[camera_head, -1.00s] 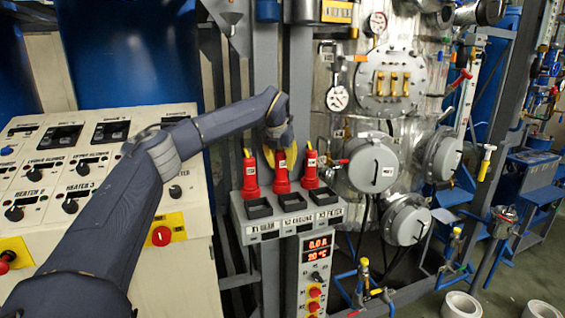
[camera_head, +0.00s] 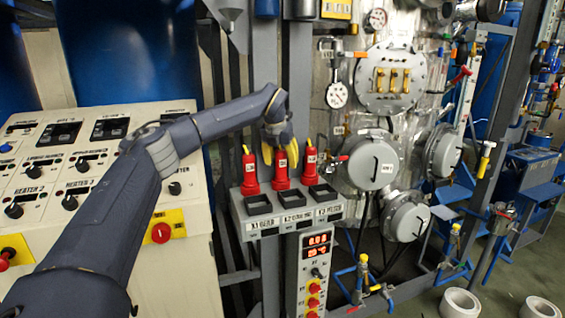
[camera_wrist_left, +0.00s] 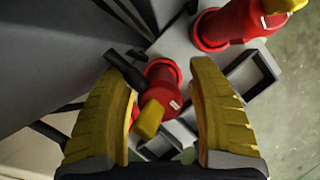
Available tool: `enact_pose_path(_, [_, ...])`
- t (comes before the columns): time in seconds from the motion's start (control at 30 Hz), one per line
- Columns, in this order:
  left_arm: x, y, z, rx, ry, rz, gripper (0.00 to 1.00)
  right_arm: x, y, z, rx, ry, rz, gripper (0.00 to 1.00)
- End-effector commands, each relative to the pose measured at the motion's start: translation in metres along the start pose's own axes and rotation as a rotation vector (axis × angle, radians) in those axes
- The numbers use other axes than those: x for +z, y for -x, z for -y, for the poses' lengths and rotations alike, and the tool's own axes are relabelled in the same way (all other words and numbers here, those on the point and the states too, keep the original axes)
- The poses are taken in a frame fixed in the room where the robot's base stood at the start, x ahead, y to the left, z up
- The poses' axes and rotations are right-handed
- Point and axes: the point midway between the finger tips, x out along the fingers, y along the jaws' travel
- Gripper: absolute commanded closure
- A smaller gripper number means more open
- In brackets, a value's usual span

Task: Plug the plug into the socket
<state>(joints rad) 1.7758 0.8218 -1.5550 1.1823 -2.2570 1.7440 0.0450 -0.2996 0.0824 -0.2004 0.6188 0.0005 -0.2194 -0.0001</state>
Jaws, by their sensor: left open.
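Three red plugs with yellow tops stand upright in a row on the grey socket panel: the left plug (camera_head: 250,174), the middle plug (camera_head: 281,176) and the right plug (camera_head: 310,168). Black square sockets, such as the middle socket (camera_head: 292,199), lie in front of them. My left gripper (camera_head: 280,158) is open, its yellow fingers on either side of the middle plug's top. In the left wrist view, the middle plug (camera_wrist_left: 163,75) shows between the open fingers (camera_wrist_left: 162,85), with visible gaps. Another red plug (camera_wrist_left: 222,27) is beyond the right finger. My right gripper is out of view.
The neighbouring plugs stand close to the fingers. A control panel (camera_head: 95,150) with knobs is on the left. A display box (camera_head: 317,270) hangs below the socket panel. Metal vessels with round flanges (camera_head: 372,165) stand to the right.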

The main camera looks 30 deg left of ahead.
Motion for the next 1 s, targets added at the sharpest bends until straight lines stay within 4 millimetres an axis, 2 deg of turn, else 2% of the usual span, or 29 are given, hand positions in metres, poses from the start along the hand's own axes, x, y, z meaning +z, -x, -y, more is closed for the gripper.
enact_pose_path(0.3, [0.002,0.055,0.001,-0.002,-0.003,0.007,0.41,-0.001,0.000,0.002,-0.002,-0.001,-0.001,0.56])
enact_pose_path(0.53, [0.001,0.090,0.001,-0.002,-0.002,0.006,0.41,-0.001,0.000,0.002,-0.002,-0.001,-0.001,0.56])
enact_pose_path(0.7, [0.001,0.106,0.002,-0.003,-0.003,0.005,0.41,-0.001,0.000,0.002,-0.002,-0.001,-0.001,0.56])
enact_pose_path(1.0, [0.000,0.114,0.002,-0.002,-0.003,0.003,0.41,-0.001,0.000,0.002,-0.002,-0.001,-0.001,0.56])
